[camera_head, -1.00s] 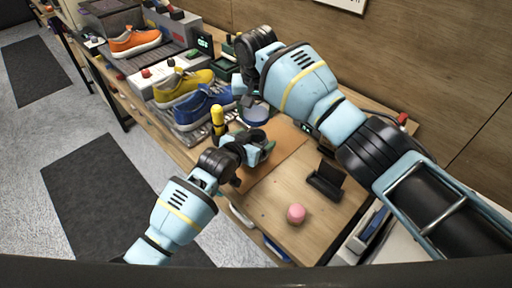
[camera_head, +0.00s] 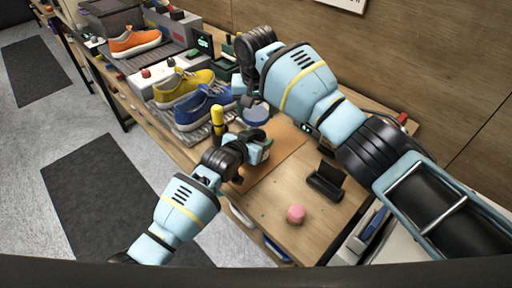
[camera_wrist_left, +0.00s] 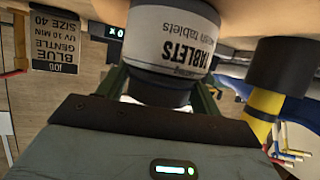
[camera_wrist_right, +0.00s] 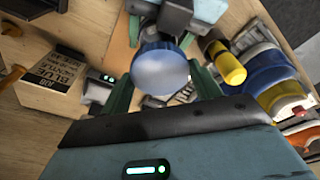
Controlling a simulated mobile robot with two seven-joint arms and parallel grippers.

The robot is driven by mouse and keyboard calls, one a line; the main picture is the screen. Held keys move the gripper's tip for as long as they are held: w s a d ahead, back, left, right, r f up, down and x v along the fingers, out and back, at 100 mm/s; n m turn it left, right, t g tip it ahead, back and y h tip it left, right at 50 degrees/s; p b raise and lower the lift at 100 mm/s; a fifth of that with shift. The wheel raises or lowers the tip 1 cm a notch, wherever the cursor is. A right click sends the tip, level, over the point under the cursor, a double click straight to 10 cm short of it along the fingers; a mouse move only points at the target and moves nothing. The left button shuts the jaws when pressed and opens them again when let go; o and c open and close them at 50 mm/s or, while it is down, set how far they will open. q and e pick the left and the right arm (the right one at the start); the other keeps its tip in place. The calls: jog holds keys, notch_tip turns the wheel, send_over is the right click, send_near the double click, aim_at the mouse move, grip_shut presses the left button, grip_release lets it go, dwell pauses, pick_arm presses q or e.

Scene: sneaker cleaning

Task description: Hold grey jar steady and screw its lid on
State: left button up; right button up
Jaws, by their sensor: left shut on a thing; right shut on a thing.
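The grey jar (camera_wrist_left: 175,40) with a white "TABLETS" label fills the top middle of the left wrist view, upside down in the picture. My left gripper (camera_head: 262,150) is shut on it, with its fingers on either side of the jar. The round blue lid (camera_head: 257,114) sits in my right gripper (camera_wrist_right: 160,88), which is shut on its sides. The lid (camera_wrist_right: 160,68) faces the right wrist camera.
Blue (camera_head: 203,108), yellow (camera_head: 184,88) and orange (camera_head: 135,41) sneakers lie farther back. A black holder (camera_head: 325,182) and a pink ball (camera_head: 296,213) stand on the right of the bench.

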jog(key=shift+f, duration=2.5)
jog(key=shift+f, duration=0.1)
